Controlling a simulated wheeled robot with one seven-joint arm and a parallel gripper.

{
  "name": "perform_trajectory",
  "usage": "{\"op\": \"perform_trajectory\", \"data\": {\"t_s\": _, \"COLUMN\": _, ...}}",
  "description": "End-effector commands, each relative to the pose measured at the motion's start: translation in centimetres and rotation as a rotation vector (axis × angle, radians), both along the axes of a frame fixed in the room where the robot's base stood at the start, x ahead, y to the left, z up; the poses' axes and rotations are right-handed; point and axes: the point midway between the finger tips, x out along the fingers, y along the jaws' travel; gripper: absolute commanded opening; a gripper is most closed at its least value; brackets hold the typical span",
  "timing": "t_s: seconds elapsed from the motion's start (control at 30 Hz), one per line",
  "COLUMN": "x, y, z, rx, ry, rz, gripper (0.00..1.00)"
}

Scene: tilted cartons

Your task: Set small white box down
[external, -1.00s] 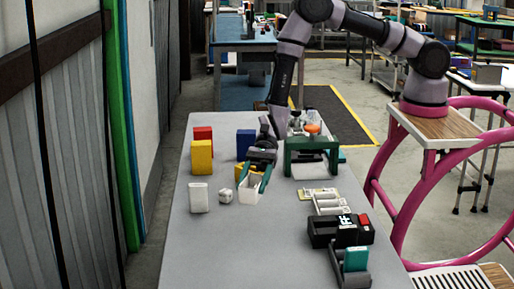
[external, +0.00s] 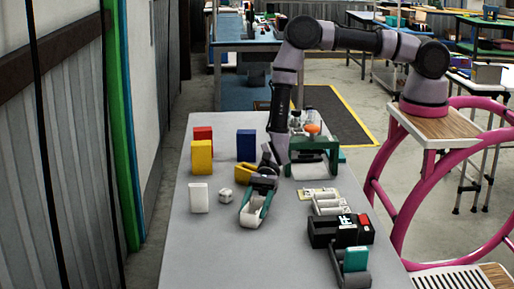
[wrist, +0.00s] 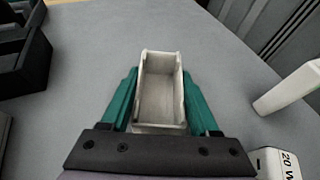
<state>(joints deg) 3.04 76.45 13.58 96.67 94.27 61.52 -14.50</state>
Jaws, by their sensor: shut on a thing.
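The small white box (external: 250,221) is an open-topped tray near the middle of the grey table (external: 215,255). My gripper (external: 256,207) is shut on it, with the green fingers along its two long sides. In the wrist view the box (wrist: 158,85) sits between the fingertips (wrist: 158,100), its open side facing the camera. It is at or just above the tabletop; I cannot tell whether it touches. The fingers hide part of its sides.
A white carton (external: 199,198) and a small white cube (external: 225,196) stand to the left. Yellow (external: 202,157), red (external: 203,133) and blue (external: 246,145) boxes stand behind. The table's front is clear.

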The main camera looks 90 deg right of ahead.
Motion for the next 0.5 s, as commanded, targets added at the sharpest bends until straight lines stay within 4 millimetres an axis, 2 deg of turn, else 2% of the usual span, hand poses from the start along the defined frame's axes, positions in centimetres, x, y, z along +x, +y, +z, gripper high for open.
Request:
{"op": "perform_trajectory", "data": {"t_s": 0.27, "x": 0.01, "y": 0.02, "z": -0.25, "rx": 0.0, "ry": 0.0, "rz": 0.0, "gripper": 0.09}}
{"op": "perform_trajectory", "data": {"t_s": 0.3, "x": 0.02, "y": 0.01, "z": -0.22, "rx": 0.0, "ry": -0.001, "rz": 0.0, "gripper": 0.73}}
{"op": "perform_trajectory", "data": {"t_s": 0.33, "x": 0.01, "y": 0.01, "z": -0.21, "rx": 0.0, "ry": -0.001, "rz": 0.0, "gripper": 0.85}}
{"op": "perform_trajectory", "data": {"t_s": 0.37, "x": 0.01, "y": 0.01, "z": -0.2, "rx": 0.0, "ry": -0.001, "rz": 0.0, "gripper": 0.92}}
{"op": "perform_trajectory", "data": {"t_s": 0.5, "x": 0.01, "y": 0.01, "z": -0.2, "rx": 0.0, "ry": 0.0, "rz": 0.0, "gripper": 0.92}}
